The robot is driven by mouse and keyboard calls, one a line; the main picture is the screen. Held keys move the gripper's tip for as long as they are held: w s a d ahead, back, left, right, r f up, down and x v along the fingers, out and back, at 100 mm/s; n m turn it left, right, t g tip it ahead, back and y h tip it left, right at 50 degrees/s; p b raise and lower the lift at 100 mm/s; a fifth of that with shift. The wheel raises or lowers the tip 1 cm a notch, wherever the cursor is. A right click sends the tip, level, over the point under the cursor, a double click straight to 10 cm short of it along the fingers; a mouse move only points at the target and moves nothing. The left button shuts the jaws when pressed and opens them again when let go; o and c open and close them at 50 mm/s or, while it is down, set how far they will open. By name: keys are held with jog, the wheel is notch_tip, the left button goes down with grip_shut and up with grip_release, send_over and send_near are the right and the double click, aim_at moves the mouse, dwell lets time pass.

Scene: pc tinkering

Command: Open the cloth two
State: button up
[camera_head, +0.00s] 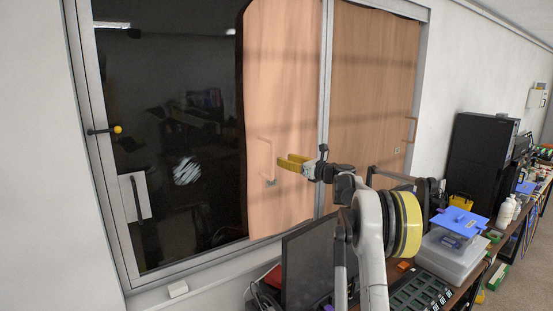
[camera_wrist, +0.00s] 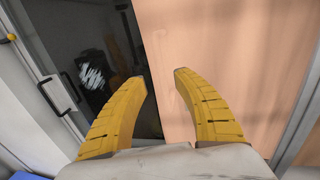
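Two tan, wood-toned panels hang in the grey-framed window; I cannot tell which is cloth two. The left panel (camera_head: 285,80) covers the right part of the left pane and has a pale handle (camera_head: 265,152) low on its left side. The right panel (camera_head: 372,85) fills the right pane and has a handle (camera_head: 410,129) on its right side. My gripper (camera_head: 284,160) is in front of the left panel, just right of its handle in the picture. In the wrist view its yellow fingers (camera_wrist: 160,76) are apart and empty, facing the panel's left edge (camera_wrist: 215,60). Contact cannot be told.
Dark glass (camera_head: 170,110) shows left of the panel, with a yellow-knobbed latch (camera_head: 117,130). Below stand a monitor (camera_head: 308,262), a clear bin (camera_head: 452,255) and a cluttered bench. A black cabinet (camera_head: 480,155) stands right. The space before the glass is clear.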

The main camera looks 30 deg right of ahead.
jog(key=shift+s+d, duration=0.2)
jog(key=shift+s, duration=0.85)
jog(key=shift+s+d, duration=0.2)
jog(key=shift+s, duration=0.85)
